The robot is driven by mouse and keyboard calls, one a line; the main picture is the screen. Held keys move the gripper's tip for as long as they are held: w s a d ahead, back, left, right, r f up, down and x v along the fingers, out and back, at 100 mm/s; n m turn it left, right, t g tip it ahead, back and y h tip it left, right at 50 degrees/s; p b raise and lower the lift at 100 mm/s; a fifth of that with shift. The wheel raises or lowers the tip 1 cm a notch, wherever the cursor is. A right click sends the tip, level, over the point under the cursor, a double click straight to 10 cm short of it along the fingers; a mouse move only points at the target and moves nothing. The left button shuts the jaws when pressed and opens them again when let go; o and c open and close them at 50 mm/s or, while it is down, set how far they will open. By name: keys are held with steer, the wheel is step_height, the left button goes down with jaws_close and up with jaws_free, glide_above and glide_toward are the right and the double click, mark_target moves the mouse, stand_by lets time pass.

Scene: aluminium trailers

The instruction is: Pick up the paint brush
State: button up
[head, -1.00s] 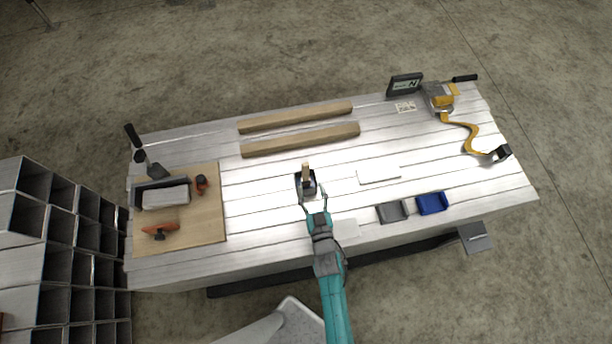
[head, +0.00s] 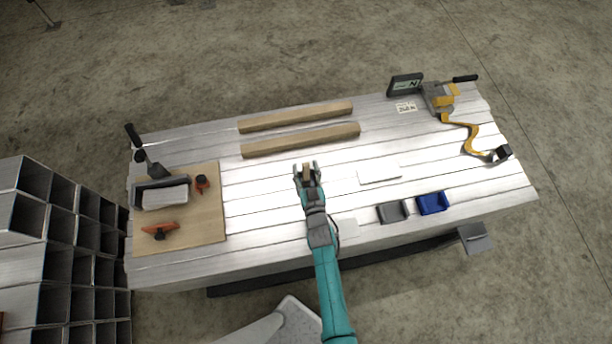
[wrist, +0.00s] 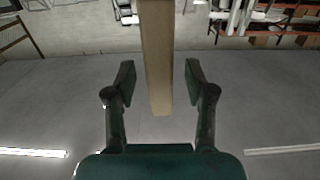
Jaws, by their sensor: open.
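The paint brush shows as a tan wooden handle (head: 307,174), upright near the middle of the bench. My gripper (head: 307,168) is open, with one finger on each side of the handle. In the wrist view, the handle (wrist: 158,55) comes down from the top edge between the two open fingers of my gripper (wrist: 160,82), with a gap on both sides. The brush's lower part and the dark holder around it are hidden behind my gripper in the head view.
Two wooden bars (head: 300,139) lie behind my gripper on the slatted metal bench (head: 265,195). A white plate (head: 379,174), a grey tray (head: 392,212) and a blue tray (head: 432,203) are to the right. A wooden board (head: 205,228) with tools is at the left.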

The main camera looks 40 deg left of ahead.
jaws_close()
steer(key=shift+r, duration=0.15)
